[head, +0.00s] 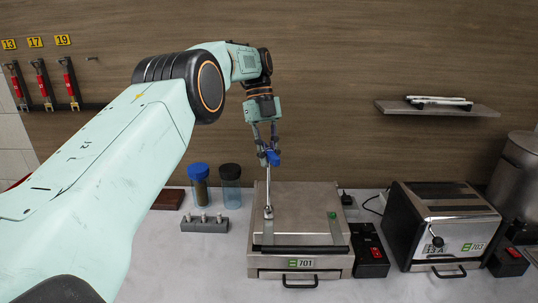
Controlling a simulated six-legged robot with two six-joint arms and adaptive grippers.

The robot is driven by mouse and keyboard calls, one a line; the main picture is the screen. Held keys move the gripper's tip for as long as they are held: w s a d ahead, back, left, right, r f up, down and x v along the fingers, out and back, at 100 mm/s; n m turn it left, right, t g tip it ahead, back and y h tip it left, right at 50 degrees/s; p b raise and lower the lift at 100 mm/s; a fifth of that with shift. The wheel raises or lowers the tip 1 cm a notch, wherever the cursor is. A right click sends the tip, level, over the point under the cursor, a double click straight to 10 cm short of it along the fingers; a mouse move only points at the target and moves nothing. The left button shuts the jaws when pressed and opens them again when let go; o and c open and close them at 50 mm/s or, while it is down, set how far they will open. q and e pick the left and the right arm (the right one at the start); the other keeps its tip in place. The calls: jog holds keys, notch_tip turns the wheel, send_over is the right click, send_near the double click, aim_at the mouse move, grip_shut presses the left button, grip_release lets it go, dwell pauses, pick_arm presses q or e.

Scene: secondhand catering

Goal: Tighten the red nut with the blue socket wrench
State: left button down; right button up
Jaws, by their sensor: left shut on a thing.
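My left gripper (268,148) is shut on the blue handle of the socket wrench (273,158). The wrench hangs upright below the fingers. Its thin silver shaft runs down to a socket at the left part of the steel box marked 701 (290,199). The socket end is at or just above the box top; I cannot tell if it is seated on anything. The red nut does not show; the socket may hide it. A small green piece (333,215) sits on the right part of the box top. My right gripper is not in view.
A grey rack (204,224) with several pegs and two jars, one blue-lidded (199,185), one dark-lidded (230,185), stand left of the box. A black switch box (369,251) and a toaster-like machine (440,225) stand right. A shelf (436,108) is on the wall.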

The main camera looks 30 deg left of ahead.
pick_arm(q)
jog(key=shift+r, duration=0.1)
dwell(0.3)
jog(key=shift+w+r, duration=0.15)
jog(key=shift+r, duration=0.3)
jog(key=shift+a+r, duration=0.1)
jog(key=shift+r, duration=0.9)
